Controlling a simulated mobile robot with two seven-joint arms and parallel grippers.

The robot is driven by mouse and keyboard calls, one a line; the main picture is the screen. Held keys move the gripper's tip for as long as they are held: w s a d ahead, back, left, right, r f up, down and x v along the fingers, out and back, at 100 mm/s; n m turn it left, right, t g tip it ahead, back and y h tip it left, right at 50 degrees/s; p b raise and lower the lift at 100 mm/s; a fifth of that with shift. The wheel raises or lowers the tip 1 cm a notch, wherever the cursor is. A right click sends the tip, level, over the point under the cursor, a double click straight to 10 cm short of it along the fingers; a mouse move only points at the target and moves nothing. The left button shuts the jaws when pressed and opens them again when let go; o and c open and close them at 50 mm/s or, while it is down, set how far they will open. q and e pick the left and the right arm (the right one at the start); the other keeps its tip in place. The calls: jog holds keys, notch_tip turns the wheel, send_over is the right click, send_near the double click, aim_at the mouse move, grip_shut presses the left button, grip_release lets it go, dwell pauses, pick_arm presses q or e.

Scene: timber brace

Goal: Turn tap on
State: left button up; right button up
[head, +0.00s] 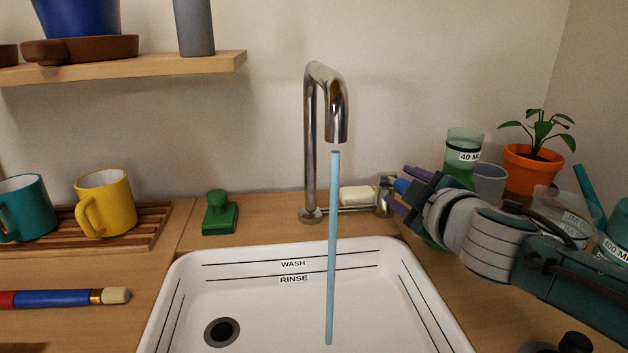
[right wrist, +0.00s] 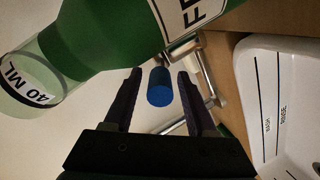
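The chrome tap (head: 312,140) stands behind the white sink (head: 270,250). A light blue stream of water (head: 333,250) runs from just below its spout down into the sink. The tap's blue-ended handle (head: 401,186) is at the right of its base. It also shows in the right wrist view as a blue round tip (right wrist: 160,88). My right gripper (head: 398,191) is at the handle. In the right wrist view its two dark fingers (right wrist: 158,98) are apart, with the blue tip between them and gaps on both sides. My left gripper is not in view.
A green bottle (right wrist: 110,35) is close to my right gripper. An orange plant pot (head: 530,170) and several containers crowd the right. A green stamp-like block (head: 220,212) and a yellow mug (head: 106,203) stand left.

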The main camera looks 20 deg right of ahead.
jog(key=shift+o, duration=0.2)
jog(key=shift+s+a+r+p, duration=0.2)
jog(key=shift+s+p, duration=0.1)
jog(key=shift+s, duration=0.2)
jog(key=p+v, duration=0.2)
jog(key=v, duration=0.7)
jog(key=shift+d, duration=0.15)
